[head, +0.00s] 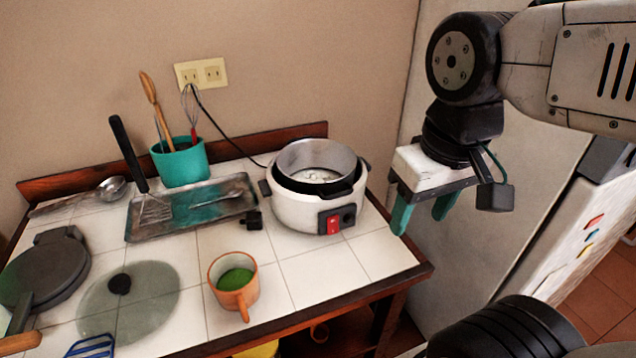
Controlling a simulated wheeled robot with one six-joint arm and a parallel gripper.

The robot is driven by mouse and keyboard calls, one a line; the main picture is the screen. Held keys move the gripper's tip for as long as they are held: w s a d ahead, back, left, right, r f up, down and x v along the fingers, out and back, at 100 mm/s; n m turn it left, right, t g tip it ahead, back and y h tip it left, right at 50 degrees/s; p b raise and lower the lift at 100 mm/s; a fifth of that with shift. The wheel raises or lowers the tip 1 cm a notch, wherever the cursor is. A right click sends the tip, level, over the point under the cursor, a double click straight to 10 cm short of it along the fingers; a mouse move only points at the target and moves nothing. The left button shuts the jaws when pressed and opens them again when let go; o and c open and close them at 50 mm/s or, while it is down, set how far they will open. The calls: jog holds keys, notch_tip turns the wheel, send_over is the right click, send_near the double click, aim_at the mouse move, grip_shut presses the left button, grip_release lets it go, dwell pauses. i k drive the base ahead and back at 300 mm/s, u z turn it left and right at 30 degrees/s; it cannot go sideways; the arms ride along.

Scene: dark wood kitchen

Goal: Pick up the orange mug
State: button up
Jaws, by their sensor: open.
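The orange mug (243,301) stands upright on the white tiled counter, near its front edge. It holds something green, and its handle points toward the front edge. My gripper (422,222) hangs to the right of the counter, with its two green fingers pointing down. It is open and empty, apart from the mug and well to its right.
A white rice cooker (290,213) stands behind the mug to the right. A glass lid (150,300) lies left of the mug. Bare tiles (325,270) lie right of the mug.

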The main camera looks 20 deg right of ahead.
aim_at(233, 277)
jog(key=u, duration=0.55)
jog(key=k, duration=1.25)
jog(key=u, duration=0.45)
jog(key=i, duration=0.9)
jog(key=u, duration=0.65)
